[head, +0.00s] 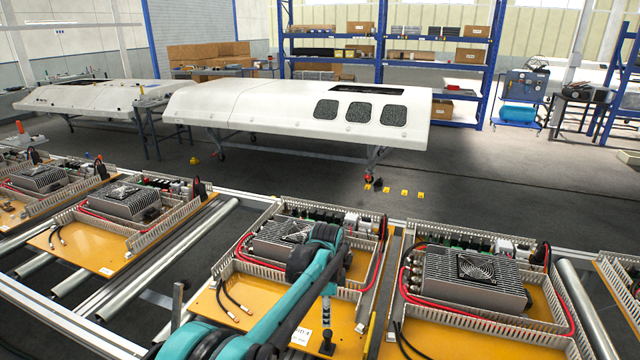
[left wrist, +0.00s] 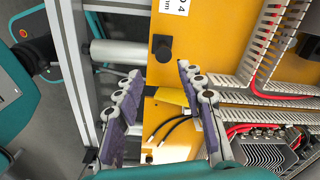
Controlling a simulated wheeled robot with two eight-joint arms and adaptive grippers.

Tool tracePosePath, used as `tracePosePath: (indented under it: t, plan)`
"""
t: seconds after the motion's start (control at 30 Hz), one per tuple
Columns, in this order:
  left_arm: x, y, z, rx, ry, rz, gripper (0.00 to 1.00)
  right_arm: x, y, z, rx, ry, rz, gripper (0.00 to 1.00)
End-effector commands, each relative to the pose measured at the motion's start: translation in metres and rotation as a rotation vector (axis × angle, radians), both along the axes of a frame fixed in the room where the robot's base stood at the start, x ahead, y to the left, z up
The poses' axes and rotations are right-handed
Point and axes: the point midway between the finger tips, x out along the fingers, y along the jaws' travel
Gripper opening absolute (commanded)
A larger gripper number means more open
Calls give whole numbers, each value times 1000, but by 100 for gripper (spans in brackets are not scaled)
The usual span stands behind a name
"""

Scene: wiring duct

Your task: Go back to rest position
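My left gripper (left wrist: 160,75) shows in the left wrist view with its two fingers spread wide apart and nothing held between them. It is above the yellow-orange base plate (left wrist: 210,50) of a duct board. Loose black cables (left wrist: 178,124) lie on the plate between the fingers. In the head view my teal left arm reaches in from the bottom over the middle board (head: 258,298) and hides part of it. The gripper's fingers cannot be made out clearly there. My right gripper is in neither view.
Slotted wiring ducts (head: 225,268) and a grey fan unit (head: 472,275) stand up from the boards. A black knob (head: 328,342) rises from the middle plate, close to my arm. Metal rollers (head: 590,310) fill gaps between boards. White panels (head: 290,105) and shelves stand behind.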

Motion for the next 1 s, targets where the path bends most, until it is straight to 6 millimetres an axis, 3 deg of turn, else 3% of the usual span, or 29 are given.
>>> tracePosePath:
  t: [0.3,0.5,0.67,0.8,1.0]
  plan:
    - [-71,82,77,-90,-160,478,39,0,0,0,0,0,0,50]
    - [-133,129,97,-181,-261,801,39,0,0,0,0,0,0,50]
    - [-186,160,96,-272,-335,1056,39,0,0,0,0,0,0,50]
    - [-228,181,83,-362,-393,1261,39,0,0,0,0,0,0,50]
    - [-265,197,61,-463,-444,1462,39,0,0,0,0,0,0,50]
